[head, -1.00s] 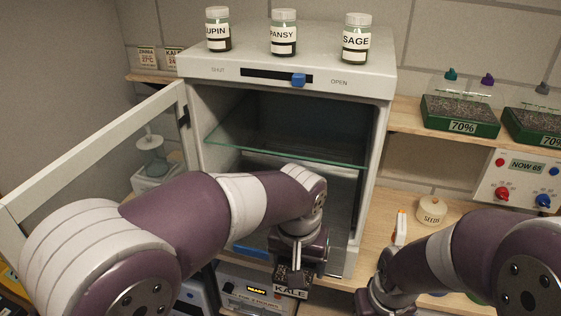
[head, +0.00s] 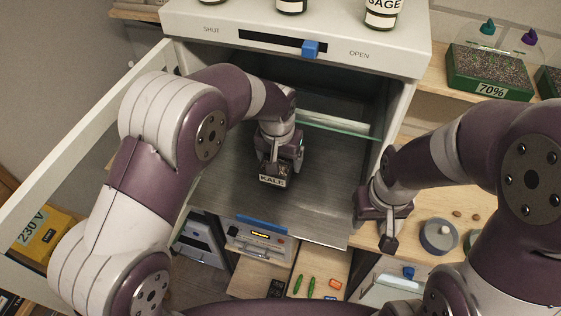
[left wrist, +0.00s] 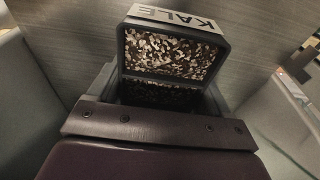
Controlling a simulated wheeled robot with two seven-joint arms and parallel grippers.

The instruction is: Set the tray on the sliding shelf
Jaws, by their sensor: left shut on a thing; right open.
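The small dark tray (head: 272,181) with a KALE label hangs in my left gripper (head: 277,165). The left wrist view shows the tray (left wrist: 170,55) with speckled dark and pale filling and the label on its far rim. My right gripper (head: 387,238) is open and empty, right of the shelf's front corner.
The cabinet door (head: 75,150) stands open at left. A glass shelf (head: 340,125) lies above and behind the metal one. The cabinet's right wall (head: 392,115) is close by. A grey pot (head: 438,236) stands on the wooden bench. The shelf around the tray is bare.

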